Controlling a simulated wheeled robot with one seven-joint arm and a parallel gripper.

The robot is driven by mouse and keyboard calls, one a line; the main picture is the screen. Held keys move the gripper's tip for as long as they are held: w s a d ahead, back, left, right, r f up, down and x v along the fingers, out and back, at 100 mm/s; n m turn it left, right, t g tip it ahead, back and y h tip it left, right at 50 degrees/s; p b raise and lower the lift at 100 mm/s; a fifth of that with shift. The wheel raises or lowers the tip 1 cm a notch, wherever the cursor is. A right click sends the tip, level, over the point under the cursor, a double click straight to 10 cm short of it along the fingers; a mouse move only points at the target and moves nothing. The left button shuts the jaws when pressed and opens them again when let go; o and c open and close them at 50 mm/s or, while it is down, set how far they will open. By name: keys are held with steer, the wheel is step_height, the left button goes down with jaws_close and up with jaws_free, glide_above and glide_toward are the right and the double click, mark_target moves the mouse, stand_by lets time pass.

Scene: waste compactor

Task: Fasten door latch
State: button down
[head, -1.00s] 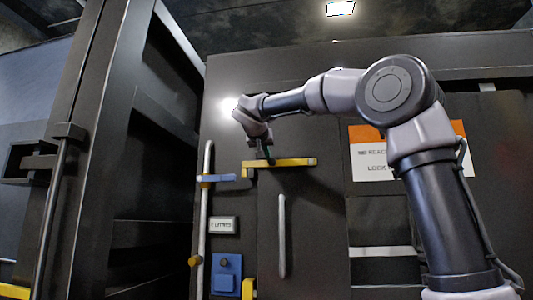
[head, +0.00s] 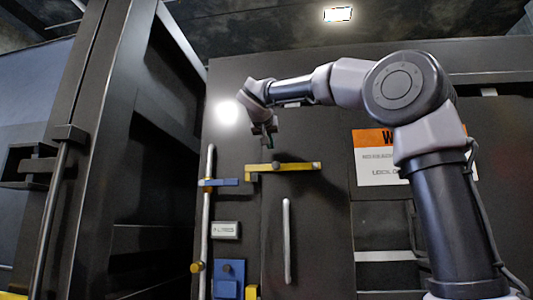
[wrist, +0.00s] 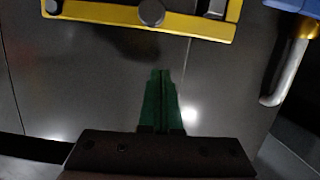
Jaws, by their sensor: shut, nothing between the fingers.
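The yellow door latch bar (head: 290,167) lies roughly level across the upper part of the dark door, with its left end near the seam. In the wrist view the yellow bar (wrist: 100,12) crosses the top, with round dark bolts on it and a dark slot at its right end. My gripper (head: 268,142) is just above the bar in the head view, pointing down and apart from it. In the wrist view the green fingertips (wrist: 160,75) are together, empty, with a gap of bare dark panel between them and the bar.
Left of the bar, a blue bracket (head: 218,182) sits on a vertical silver rod (head: 207,215). A vertical grey handle (head: 287,240) is below the bar. A warning sign (head: 385,158) is at the right. A tall dark frame (head: 110,150) stands at the left.

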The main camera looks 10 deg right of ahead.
steer(key=v, duration=0.7)
steer(key=shift+s+a, duration=0.25)
steer(key=shift+s, duration=0.1)
steer(key=s+d+f+g+y, duration=0.2)
steer(key=s+d+f, duration=0.2)
steer(key=f, duration=0.9)
steer(key=s+d+f+g+y, duration=0.2)
steer(key=s+d+f, duration=0.2)
steer(key=s+f, duration=0.6)
steer(key=s+d+f+m+g+y, duration=0.1)
steer(key=s+d+f+g+y, duration=0.2)
steer(key=f, duration=1.5)
steer(key=s+d, duration=0.1)
steer(key=s, duration=0.3)
steer(key=shift+d+f, duration=0.25)
steer(key=shift+d, duration=0.05)
steer(key=shift+d, duration=0.1)
